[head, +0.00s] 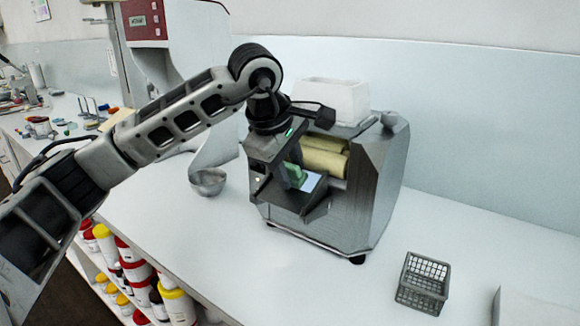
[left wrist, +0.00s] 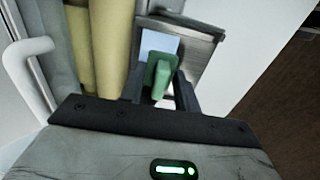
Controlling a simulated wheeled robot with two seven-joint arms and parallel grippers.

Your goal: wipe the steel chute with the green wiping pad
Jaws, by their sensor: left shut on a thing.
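The green wiping pad (head: 295,174) is at the front of the mill, held by my left gripper (head: 288,182). In the left wrist view the pad (left wrist: 161,74) sits between the two dark fingers of the gripper (left wrist: 160,92), which is shut on it. The steel chute (head: 312,202) sticks out below the rollers, and the pad is over it; I cannot tell whether they touch. In the left wrist view the chute (left wrist: 200,48) lies beyond the pad, with a pale bluish patch (left wrist: 158,44) on its surface. My right gripper is not in view.
The grey mill body (head: 375,185) with cream rollers (head: 325,157) and a white hopper (head: 330,98) surrounds the chute. A metal bowl (head: 208,182) stands to the left. A grey wire basket (head: 423,283) stands at the right. The counter between mill and basket is clear.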

